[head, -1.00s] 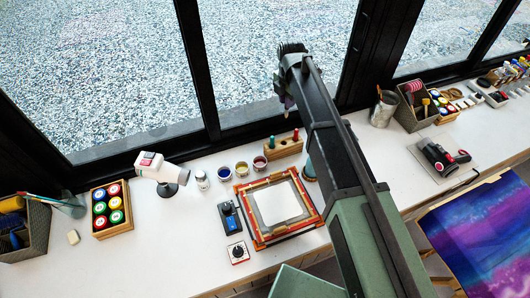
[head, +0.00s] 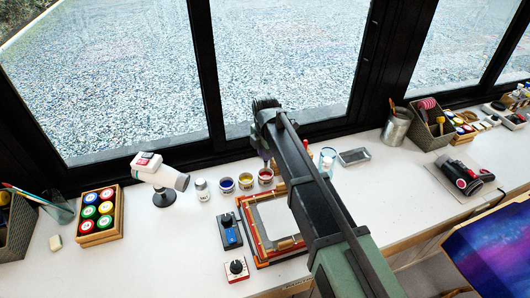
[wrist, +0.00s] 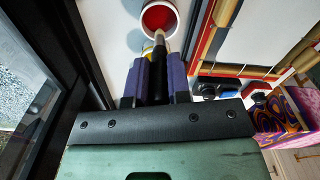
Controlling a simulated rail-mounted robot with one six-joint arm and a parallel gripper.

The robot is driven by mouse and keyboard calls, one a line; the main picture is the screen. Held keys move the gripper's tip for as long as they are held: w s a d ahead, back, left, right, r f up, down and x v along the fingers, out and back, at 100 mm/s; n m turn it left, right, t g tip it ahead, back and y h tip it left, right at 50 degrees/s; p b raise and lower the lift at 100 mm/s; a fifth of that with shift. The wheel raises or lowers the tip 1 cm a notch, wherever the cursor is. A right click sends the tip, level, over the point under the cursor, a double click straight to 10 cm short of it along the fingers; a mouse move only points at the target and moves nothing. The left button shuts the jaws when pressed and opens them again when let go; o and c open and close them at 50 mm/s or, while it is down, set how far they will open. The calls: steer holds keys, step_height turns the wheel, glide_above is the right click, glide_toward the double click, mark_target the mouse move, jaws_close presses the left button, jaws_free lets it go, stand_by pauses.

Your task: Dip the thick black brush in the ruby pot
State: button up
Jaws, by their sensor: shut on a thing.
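My gripper (wrist: 160,85) is shut on the thick black brush (wrist: 159,62), whose black part is between the purple fingers in the wrist view. Its paler end reaches the near rim of the ruby pot (wrist: 158,18), a white pot with red inside. I cannot tell whether the tip is in the paint or above it. In the head view the ruby pot (head: 265,176) is the rightmost of three small pots on the white table. My gripper (head: 266,155) is just above and behind it there; the brush is hard to make out.
The yellow pot (head: 246,181) and blue pot (head: 226,186) stand close left of the ruby pot. A framed screen (head: 252,228) lies in front, partly hidden by my arm. A white lamp-like device (head: 160,175) stands left. The window frame is close behind.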

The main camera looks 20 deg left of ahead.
steer(key=shift+f+b, duration=2.2)
steer(key=shift+f, duration=0.35)
step_height(320, 180, up, 7)
steer(key=p, duration=0.7)
steer(key=shift+f, duration=0.15)
